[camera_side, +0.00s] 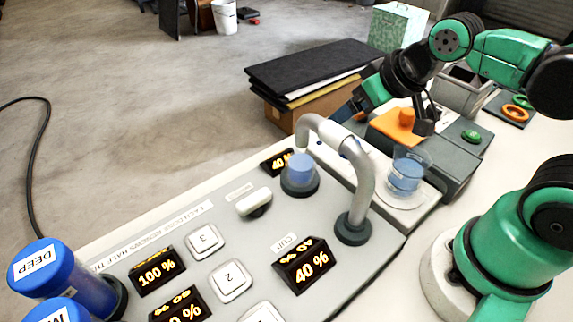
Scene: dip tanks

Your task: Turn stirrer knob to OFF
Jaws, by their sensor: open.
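A grey stirrer-like unit (455,165) stands at the right end of the bench, with a green round knob (471,136) on its top. I cannot read an OFF mark or tell the knob's setting. A clear beaker (408,172) of blue liquid stands on the pale plate in front of it. An orange block with a raised top (405,118) is just behind the beaker. My gripper (424,128) points down beside the orange block, left of the green knob and apart from it. It is open, and I see nothing held in it.
The control panel with lit displays (304,266) fills the front. Black boards (312,70) lie behind.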

